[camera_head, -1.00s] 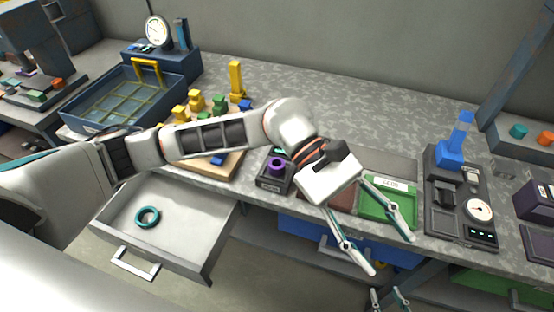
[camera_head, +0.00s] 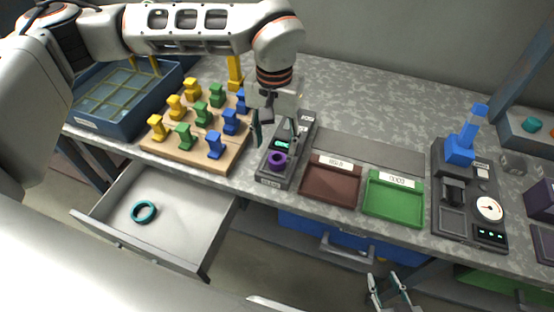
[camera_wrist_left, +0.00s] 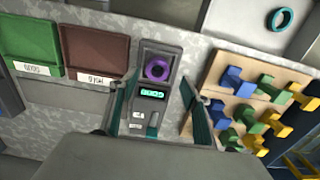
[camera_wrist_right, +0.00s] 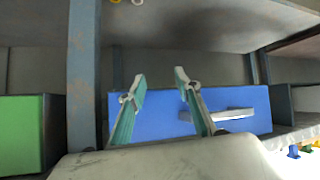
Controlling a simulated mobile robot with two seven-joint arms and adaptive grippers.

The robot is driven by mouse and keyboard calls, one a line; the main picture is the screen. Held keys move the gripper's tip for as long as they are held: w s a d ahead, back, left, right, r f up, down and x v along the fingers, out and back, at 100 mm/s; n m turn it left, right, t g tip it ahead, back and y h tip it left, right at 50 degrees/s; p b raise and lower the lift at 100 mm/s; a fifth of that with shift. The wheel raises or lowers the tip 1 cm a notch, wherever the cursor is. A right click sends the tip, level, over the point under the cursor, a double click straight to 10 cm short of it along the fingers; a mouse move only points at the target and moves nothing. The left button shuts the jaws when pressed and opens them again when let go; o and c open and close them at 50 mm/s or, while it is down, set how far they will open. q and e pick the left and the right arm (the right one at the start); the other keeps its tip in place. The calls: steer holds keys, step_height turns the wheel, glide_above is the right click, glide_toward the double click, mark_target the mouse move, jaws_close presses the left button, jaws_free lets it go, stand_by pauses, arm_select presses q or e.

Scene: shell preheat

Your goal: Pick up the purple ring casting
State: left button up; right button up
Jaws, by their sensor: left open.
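The purple ring casting (camera_head: 277,159) lies on the front pad of a dark device with a green display, at the front of the bench. In the left wrist view the ring (camera_wrist_left: 157,69) is ahead of the fingertips, on the dark pad beyond the display. My left gripper (camera_head: 276,138) is open and empty above the device, its fingers on either side of it. It also shows at the bottom of the left wrist view (camera_wrist_left: 161,90). My right gripper (camera_head: 389,288) is low in front of the bench; its fingers stand apart with nothing between them in the right wrist view (camera_wrist_right: 160,82).
A wooden board (camera_head: 190,153) with yellow, green and blue pieces stands left of the device. A brown tray (camera_head: 330,186) and green tray (camera_head: 393,203) lie to its right. An open drawer (camera_head: 185,225) below holds a teal ring (camera_head: 144,211). A gauge fixture (camera_head: 466,190) stands farther right.

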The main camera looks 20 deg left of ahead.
mark_target(277, 153)
arm_select(q)
steer(key=f, duration=0.5)
steer(key=shift+w+d, duration=0.15)
steer(key=shift+d, duration=0.05)
steer(key=shift+r, duration=0.1)
steer(key=c, duration=1.3)
